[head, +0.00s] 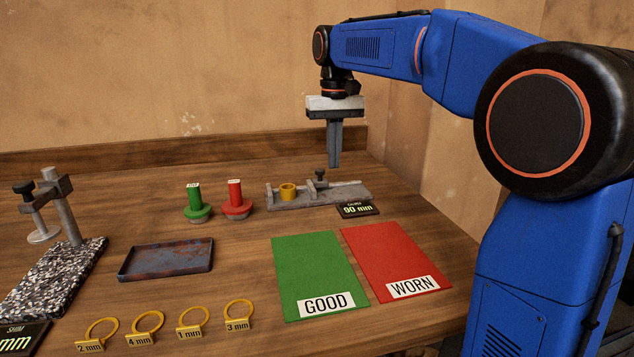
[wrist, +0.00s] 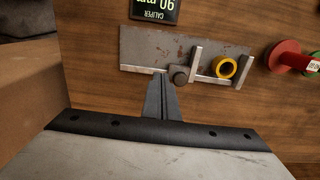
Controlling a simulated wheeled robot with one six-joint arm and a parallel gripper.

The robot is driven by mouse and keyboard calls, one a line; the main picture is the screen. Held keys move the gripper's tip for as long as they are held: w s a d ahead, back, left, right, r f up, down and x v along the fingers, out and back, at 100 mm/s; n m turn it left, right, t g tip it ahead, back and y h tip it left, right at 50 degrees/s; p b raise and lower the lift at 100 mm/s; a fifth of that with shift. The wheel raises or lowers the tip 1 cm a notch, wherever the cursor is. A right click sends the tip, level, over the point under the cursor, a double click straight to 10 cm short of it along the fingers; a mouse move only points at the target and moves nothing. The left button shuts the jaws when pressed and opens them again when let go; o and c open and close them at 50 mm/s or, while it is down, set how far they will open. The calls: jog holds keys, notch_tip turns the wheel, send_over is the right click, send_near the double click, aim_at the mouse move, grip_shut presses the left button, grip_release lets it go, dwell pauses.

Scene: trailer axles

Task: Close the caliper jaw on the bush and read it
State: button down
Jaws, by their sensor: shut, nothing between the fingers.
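The caliper (head: 340,193) lies at the back of the bench as a grey plate with two upright jaws; it also shows in the wrist view (wrist: 145,45). The yellow bush (head: 287,191) stands between the jaws, close to the fixed jaw (wrist: 243,75). A clear gap separates the bush (wrist: 225,67) from the sliding jaw (wrist: 194,64). The sliding jaw has a dark knob (head: 320,174). The caliper display (head: 357,210) reads 90 mm. My gripper (head: 334,166) is shut and empty, above the caliper, its tips beside the knob (wrist: 179,75) in the wrist view.
A green gauge (head: 194,201) and a red gauge (head: 236,200) stand left of the caliper. In front lie a green GOOD mat (head: 315,268), a red WORN mat (head: 388,252), a dark tray (head: 167,259) and several yellow shim rings (head: 145,322). A grey stand (head: 65,210) is at left.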

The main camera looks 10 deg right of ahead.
aim_at(314, 181)
jog(key=shift+f, duration=0.2)
jog(key=shift+f, duration=1.5)
jog(key=shift+a, duration=2.75)
jog(key=shift+d, duration=0.2)
jog(key=shift+d, duration=0.3)
jog(key=shift+r, duration=0.1)
jog(key=shift+r, duration=3.4)
